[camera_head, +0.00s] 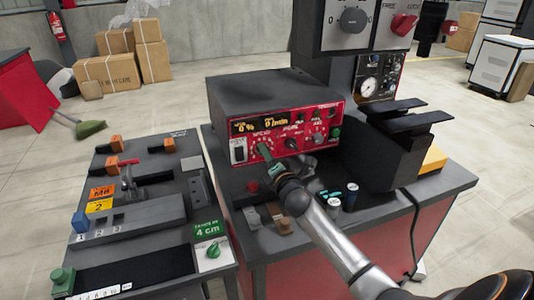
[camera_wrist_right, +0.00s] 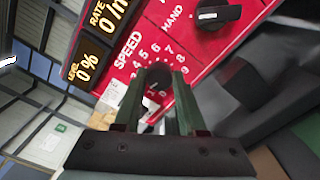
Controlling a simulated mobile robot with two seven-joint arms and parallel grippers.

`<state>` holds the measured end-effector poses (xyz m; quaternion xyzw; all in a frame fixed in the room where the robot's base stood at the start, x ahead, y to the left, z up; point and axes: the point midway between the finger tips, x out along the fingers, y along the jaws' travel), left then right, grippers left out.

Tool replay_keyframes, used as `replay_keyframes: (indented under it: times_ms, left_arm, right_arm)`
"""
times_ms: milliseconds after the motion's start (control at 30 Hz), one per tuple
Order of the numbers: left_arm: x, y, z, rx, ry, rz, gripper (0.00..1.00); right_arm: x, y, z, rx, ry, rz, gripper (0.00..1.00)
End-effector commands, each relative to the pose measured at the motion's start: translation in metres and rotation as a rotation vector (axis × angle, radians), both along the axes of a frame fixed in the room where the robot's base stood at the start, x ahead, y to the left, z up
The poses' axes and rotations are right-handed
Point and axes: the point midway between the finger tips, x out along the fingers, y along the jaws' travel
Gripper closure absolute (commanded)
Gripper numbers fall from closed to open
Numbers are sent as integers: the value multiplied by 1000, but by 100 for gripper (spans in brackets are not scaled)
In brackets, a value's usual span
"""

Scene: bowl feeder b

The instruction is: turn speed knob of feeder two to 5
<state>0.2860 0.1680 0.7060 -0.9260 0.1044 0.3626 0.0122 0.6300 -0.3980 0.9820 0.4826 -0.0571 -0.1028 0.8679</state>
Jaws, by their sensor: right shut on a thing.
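A red control panel (camera_head: 300,151) is the front of a dark box on the right-hand bench. My right gripper (camera_head: 265,152) reaches its lower left part, at the knob under the SPEED label. In the right wrist view the dark speed knob (camera_wrist_right: 157,77) sits between the two green fingers of my right gripper (camera_wrist_right: 155,95), which is shut on it. A numbered scale runs around the knob; its pointer direction cannot be made out. The displays (camera_wrist_right: 88,60) read 0 % and 0 /min. Which feeder this box is cannot be told. My left gripper is not in view.
Another black knob (camera_wrist_right: 217,16) marked HAND is beside the speed knob. A pillar with a grey dial (camera_head: 354,20) and a red knob (camera_head: 403,24) stands behind. Small cylinders (camera_head: 350,196) stand on the bench below my right arm. A second bench (camera_head: 120,218) is at left.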

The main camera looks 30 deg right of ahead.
Motion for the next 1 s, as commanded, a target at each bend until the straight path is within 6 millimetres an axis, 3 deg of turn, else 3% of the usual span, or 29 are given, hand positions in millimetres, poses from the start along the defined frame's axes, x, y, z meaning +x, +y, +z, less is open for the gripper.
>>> replay_keyframes:
  times_ms: [1000]
  left_arm:
    - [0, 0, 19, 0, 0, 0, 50]
  right_arm:
    - [0, 0, -3, 943, -224, -3, 100]
